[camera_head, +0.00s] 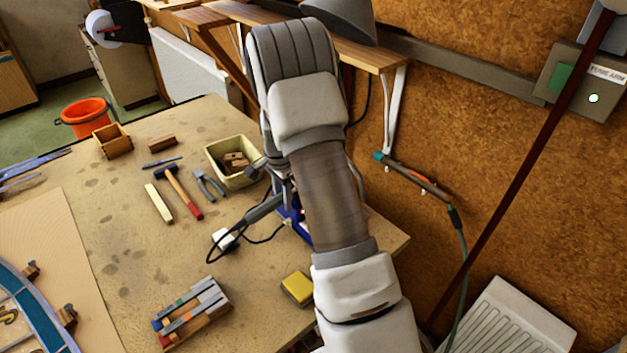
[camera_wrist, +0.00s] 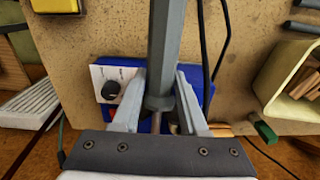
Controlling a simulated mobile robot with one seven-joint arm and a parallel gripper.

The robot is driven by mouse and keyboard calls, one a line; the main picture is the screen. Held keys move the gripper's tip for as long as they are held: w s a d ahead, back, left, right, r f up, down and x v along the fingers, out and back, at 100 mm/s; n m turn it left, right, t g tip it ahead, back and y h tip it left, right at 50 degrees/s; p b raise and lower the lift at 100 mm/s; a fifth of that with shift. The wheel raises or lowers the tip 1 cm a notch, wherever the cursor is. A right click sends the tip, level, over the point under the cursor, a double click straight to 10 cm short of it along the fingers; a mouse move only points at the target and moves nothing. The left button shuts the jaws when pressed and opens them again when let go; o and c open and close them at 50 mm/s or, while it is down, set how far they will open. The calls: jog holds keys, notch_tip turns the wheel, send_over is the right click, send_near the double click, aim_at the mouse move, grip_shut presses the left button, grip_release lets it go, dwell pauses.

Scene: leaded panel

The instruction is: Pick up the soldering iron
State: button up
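The soldering iron (camera_head: 264,208) has a grey handle and a black cord. In the wrist view its handle (camera_wrist: 163,45) runs up from between the fingers, with a collar low down. My gripper (camera_wrist: 161,78) has one finger close against each side of the handle and looks shut on it. The blue soldering station (camera_wrist: 106,72) with a white dial face lies behind the iron. In the head view the station (camera_head: 296,222) is mostly hidden by my arm. The iron's tip is hidden, and I cannot tell whether it still rests in a holder.
A cream bin (camera_head: 232,178) with wooden blocks stands beside the station. A hammer (camera_head: 184,192), pliers (camera_head: 209,185) and a yellow sponge (camera_head: 297,289) lie on the workbench (camera_head: 120,250). A shelf (camera_head: 385,58) and the wall are close on the right.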

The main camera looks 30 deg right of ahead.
grip_shut()
jog(key=shift+w+r, duration=0.1)
